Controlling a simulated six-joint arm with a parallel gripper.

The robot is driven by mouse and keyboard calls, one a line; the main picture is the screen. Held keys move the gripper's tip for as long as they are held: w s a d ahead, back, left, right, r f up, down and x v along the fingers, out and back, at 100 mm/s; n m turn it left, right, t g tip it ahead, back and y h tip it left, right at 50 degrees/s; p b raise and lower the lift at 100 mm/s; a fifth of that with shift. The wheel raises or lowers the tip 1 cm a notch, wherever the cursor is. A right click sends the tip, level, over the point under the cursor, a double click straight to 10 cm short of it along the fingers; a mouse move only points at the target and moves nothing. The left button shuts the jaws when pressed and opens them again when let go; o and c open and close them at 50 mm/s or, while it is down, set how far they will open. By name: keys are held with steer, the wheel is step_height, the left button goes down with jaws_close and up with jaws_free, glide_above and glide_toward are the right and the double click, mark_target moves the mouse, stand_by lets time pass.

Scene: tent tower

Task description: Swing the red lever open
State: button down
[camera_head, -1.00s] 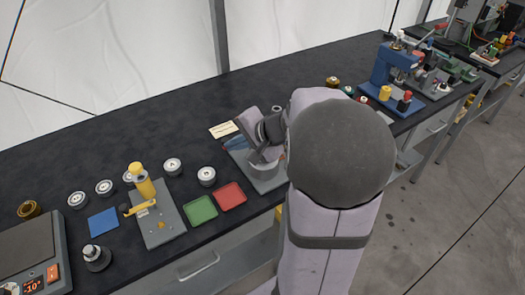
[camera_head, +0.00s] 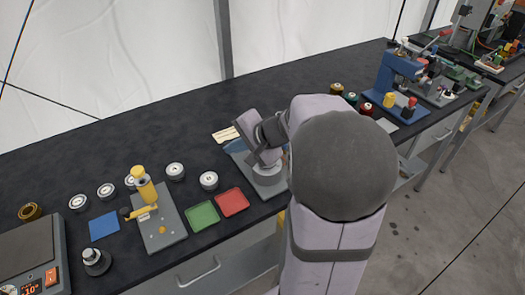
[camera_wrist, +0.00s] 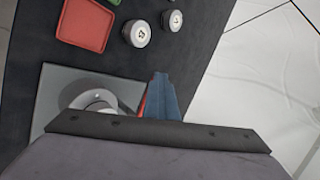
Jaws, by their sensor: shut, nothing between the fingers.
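A grey plate (camera_head: 270,191) near the table's front edge bears a round pale metal part; the plate (camera_wrist: 55,85) and round part (camera_wrist: 92,99) also show in the wrist view. A narrow red strip (camera_wrist: 142,106), probably part of the red lever, shows beside a blue upright piece (camera_wrist: 165,99). My gripper (camera_head: 256,153) is over the plate in the head view, close to these parts. It is shut and empty. Its fingertips are hidden, and I cannot tell whether it touches the lever.
A red tray (camera_head: 232,202) and a green tray (camera_head: 203,215) lie left of the plate. A yellow press (camera_head: 146,190) on a grey base stands farther left, with several round weights around it. A blue press (camera_head: 396,80) stands at the right.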

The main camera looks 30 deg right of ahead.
steer(key=shift+s, duration=0.15)
steer(key=s+r+p, duration=0.2)
steer(key=s+r, duration=0.5)
steer(key=s, duration=0.4)
steer(key=shift+p, duration=0.4)
steer(key=shift+f, duration=0.1)
